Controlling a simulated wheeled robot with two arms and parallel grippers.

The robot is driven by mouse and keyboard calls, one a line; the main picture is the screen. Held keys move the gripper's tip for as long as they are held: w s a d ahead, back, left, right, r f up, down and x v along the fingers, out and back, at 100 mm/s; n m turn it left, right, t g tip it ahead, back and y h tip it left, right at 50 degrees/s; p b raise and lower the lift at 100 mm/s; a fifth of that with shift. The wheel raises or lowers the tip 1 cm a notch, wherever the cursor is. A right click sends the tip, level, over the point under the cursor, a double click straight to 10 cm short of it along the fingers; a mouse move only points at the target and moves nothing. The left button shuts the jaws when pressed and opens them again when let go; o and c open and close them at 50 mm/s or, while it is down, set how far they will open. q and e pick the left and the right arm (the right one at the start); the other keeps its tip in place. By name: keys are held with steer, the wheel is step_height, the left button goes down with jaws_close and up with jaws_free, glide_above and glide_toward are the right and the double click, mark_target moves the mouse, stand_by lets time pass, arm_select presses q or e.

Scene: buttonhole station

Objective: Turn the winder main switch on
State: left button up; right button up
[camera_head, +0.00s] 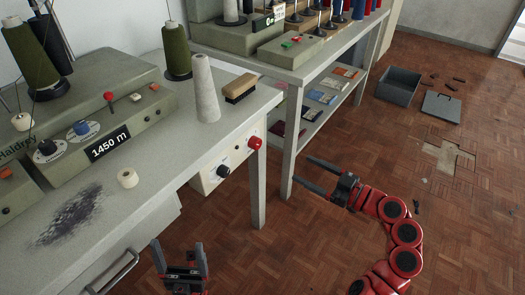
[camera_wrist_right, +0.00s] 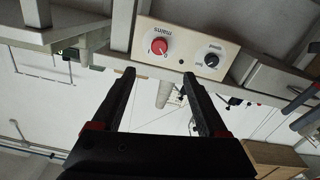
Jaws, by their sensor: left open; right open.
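A cream control panel (camera_head: 212,174) is mounted on the front of the winder table. It carries a red knob (camera_head: 254,143) and a smaller black knob (camera_head: 223,171). In the right wrist view, which looks upside down, the red knob (camera_wrist_right: 159,46) has a "MAINS" label and a pale pointer mark; its setting is too small to read surely. The black knob (camera_wrist_right: 212,58) is beside it. My right gripper (camera_head: 303,172) is open and empty, to the right of the red knob and apart from it, with its fingers pointing toward the panel. My left gripper (camera_head: 178,244) is open and empty, low in front of the table.
A shelved second table (camera_head: 336,58) stands behind. A grey crate (camera_head: 397,85) is on the floor.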

mark_target(259, 146)
steer(key=b+x, duration=0.1)
steer(key=x, duration=1.4)
steer(key=shift+w+a, duration=0.2)
jaws_close()
